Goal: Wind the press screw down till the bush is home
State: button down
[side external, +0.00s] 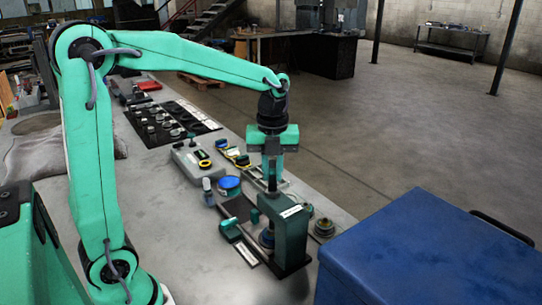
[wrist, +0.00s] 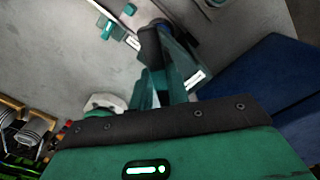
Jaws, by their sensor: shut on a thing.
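The green press (side external: 284,228) stands upright on a dark base near the bench's right edge, with a white label on its top. It also shows in the wrist view (wrist: 184,72). My gripper (side external: 272,176) points straight down over the press and is shut on the top of the press screw (side external: 272,185). The fingers hide most of the screw head. In the wrist view my gripper (wrist: 163,92) reaches toward the press from the bottom. A bluish round part (side external: 266,238) sits low inside the press frame; I cannot tell how far the bush is in.
A blue chest (side external: 430,250) stands close to the right of the press. A blue round tin (side external: 229,185), a green-handled tool (side external: 231,229) and a grey box (side external: 195,160) lie nearby. A dark tray of parts (side external: 172,122) is farther back. Bare bench lies at the front left.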

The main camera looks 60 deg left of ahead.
jog(key=shift+m, duration=2.1)
jog(key=shift+f+m, duration=0.1)
jog(key=shift+m, duration=1.8)
jog(key=c, duration=1.4)
grip_release()
jog(key=shift+f, duration=0.1)
jog(key=shift+o, duration=0.2)
